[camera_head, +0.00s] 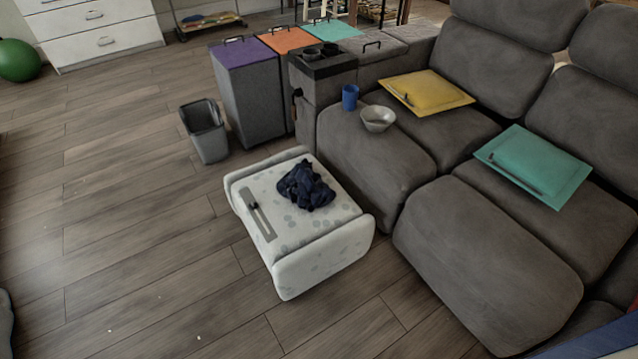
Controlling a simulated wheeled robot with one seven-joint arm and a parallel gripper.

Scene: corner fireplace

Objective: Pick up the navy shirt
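The navy shirt (305,186) lies crumpled in a dark heap on top of a pale, spotted ottoman (305,230). It sits toward the back right of the ottoman's top. A flat grey strip with a dark piece on it (262,218) lies on the same top, left of the shirt and apart from it. My gripper is not in view, and nothing is touching the shirt from above.
A bin (205,132) and lidded boxes (245,100) stand behind. The wooden floor at left is clear.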

